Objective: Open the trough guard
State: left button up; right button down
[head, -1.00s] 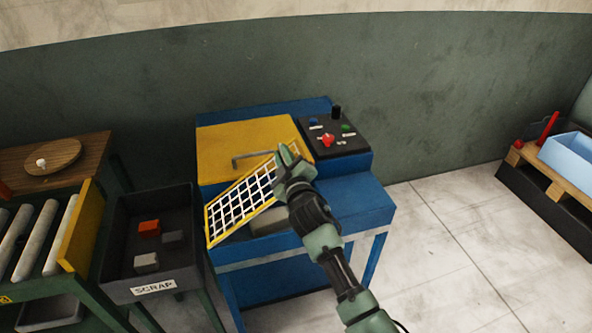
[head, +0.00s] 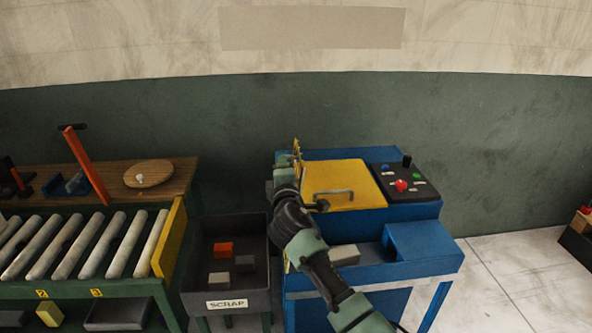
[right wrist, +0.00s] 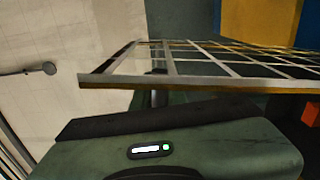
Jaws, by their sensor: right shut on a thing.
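The trough guard, a yellow-framed wire mesh, shows nearly edge-on at the left end of the blue press (head: 420,268) in the head view (head: 297,155). My right gripper (head: 284,172) is shut on the guard, and its arm hides much of the guard's lower part. In the right wrist view the guard's mesh (right wrist: 215,62) stretches away across the picture above the gripper body. The trough at the press front is uncovered on its right side, with a light grey block (head: 344,255) in it. My left gripper is in no view.
A yellow panel with a handle (head: 365,178) and a black control box with a red button (head: 401,186) top the press. A dark scrap bin (head: 195,280) stands close on the left, beside a roller conveyor (head: 178,240).

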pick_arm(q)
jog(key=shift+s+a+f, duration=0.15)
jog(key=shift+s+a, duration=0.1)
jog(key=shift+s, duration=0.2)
pick_arm(e)
jog(key=a, duration=0.1)
jog(key=a+n, duration=0.1)
jog(key=shift+a+r, duration=0.25)
jog(key=shift+a, duration=0.1)
jog(key=c, duration=1.5)
grip_release()
jog(key=shift+f, duration=0.1)
jog(key=shift+s+f, duration=0.1)
